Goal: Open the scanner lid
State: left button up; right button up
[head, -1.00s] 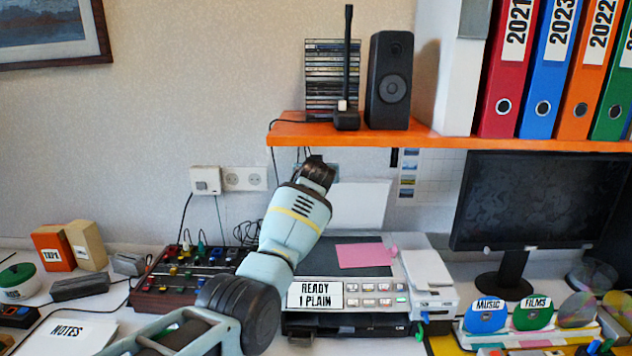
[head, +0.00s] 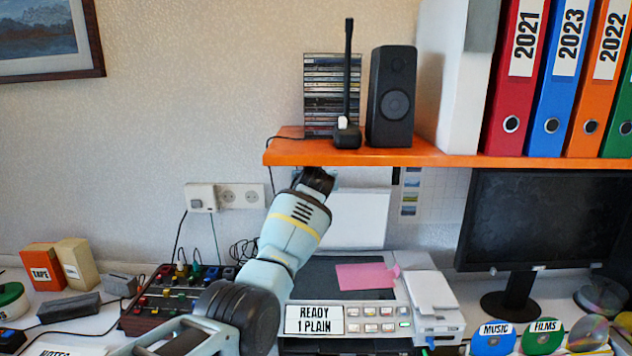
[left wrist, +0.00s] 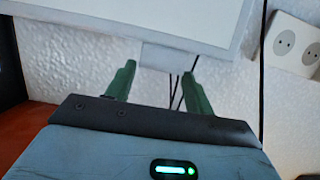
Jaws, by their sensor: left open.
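The scanner (head: 318,270) is part of the printer on the desk, with its dark glass bed uncovered. Its pale lid (head: 357,219) stands raised, nearly upright, behind the bed. My left arm crosses in front of the printer's left side, its wrist up beside the lid's upper left and just under the shelf. Its fingers are hidden in the head view. In the left wrist view my left gripper (left wrist: 160,78) is open, its two green fingers apart. The lid (left wrist: 140,18) fills the top there, with a small grey tab (left wrist: 165,58) between the fingertips. I cannot tell whether they touch.
The orange shelf (head: 450,157) hangs close above my wrist, with a speaker (head: 391,98) and binders on it. A pink sheet (head: 366,276) lies on the bed. A mixer (head: 165,300) stands left of the printer, a monitor (head: 535,220) right.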

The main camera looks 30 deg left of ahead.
pick_arm(q)
jog(key=shift+o, duration=1.4)
jog(key=shift+s, duration=0.1)
jog(key=shift+f, duration=0.1)
pick_arm(e)
jog(key=shift+w, duration=0.2)
pick_arm(q)
jog(key=shift+f, duration=0.1)
pick_arm(e)
jog(key=shift+w+r, duration=0.1)
jog(key=shift+w, duration=0.05)
pick_arm(q)
jog(key=p+v, duration=0.2)
jog(key=v, duration=0.6)
pick_arm(e)
jog(key=r, duration=0.1)
jog(key=w+r, duration=0.1)
jog(key=shift+w+d+r+t, duration=0.15)
jog(key=shift+w+r+t, duration=0.05)
jog(key=shift+r+t, duration=0.15)
jog(key=shift+w, duration=0.1)
jog(key=shift+r, duration=0.1)
